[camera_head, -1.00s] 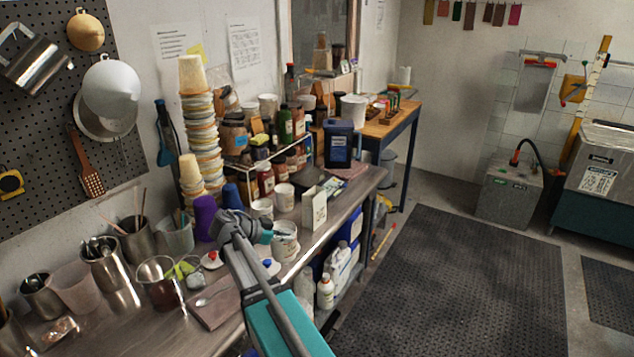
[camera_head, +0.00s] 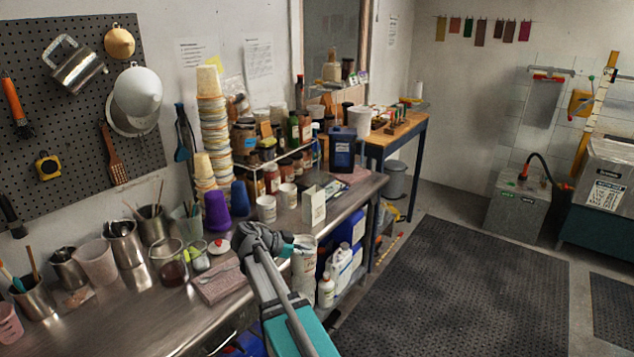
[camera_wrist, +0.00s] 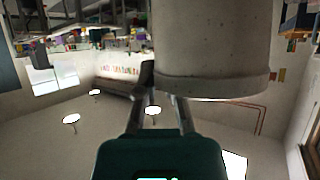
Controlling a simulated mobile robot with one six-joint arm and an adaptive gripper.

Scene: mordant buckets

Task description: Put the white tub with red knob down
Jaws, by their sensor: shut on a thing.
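My gripper (camera_head: 288,247) is shut on a white tub (camera_head: 305,262). In the head view the tub shows just right of my gripper, in front of the counter's front edge in the picture. I cannot tell its height or whether any part is over the counter. In the wrist view the tub (camera_wrist: 213,50) fills the top, against the fingers (camera_wrist: 166,95); no knob shows on its visible part. A small white round thing with a red knob (camera_head: 219,246) sits on the steel counter (camera_head: 130,320), left of my gripper.
A brown board (camera_head: 220,284), a beaker (camera_head: 169,264) and purple cups (camera_head: 216,212) stand left of my gripper. Two white cups (camera_head: 266,208) and a white box (camera_head: 313,208) stand behind it. Bottles (camera_head: 326,290) sit below the counter. The floor mat (camera_head: 455,295) is clear.

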